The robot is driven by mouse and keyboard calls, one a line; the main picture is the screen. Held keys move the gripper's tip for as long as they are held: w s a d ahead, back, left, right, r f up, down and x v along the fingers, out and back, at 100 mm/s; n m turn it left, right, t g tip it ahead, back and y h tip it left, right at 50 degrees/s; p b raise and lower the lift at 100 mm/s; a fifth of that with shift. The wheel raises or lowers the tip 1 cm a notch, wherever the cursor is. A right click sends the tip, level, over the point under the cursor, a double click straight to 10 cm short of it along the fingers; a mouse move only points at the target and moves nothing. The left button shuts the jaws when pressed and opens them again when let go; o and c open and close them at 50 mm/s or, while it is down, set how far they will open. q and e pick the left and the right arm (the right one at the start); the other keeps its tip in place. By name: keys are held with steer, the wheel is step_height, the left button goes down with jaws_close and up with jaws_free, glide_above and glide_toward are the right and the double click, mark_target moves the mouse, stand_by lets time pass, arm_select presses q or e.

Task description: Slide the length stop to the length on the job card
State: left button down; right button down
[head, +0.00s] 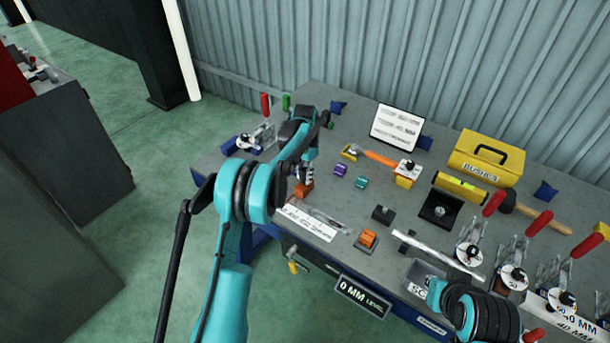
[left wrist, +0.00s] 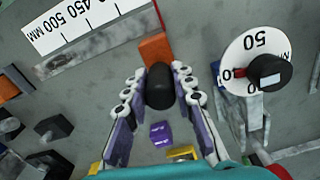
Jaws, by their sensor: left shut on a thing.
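The length stop is an orange block (head: 303,189) with a black knob (left wrist: 160,85). My left gripper (head: 307,176) is shut on the knob, one finger on each side of it in the left wrist view. The orange block also shows in that view (left wrist: 155,48), just beyond the knob. A white length scale (head: 306,222) lies beside the stop; in the left wrist view (left wrist: 80,22) its readable end says 450 and 500 MM. The job card (head: 397,127) stands at the back of the bench; its print is too small to read. My right gripper is out of view.
A dial clamp (left wrist: 255,65) stands beside the gripper. Several red-handled clamps and a yellow toolbox (head: 487,158) occupy the right side.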

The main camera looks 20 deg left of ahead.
arm_select(q)
steer(key=shift+w+a, duration=0.25)
steer(key=shift+a, duration=0.4)
steer(key=shift+w+a, duration=0.2)
steer(key=shift+a, duration=0.4)
steer(key=c, duration=1.3)
jaws_free()
steer(key=shift+o, duration=0.2)
step_height(320, 180, up, 8)
steer(key=shift+d, duration=0.1)
steer(key=shift+c, duration=0.2)
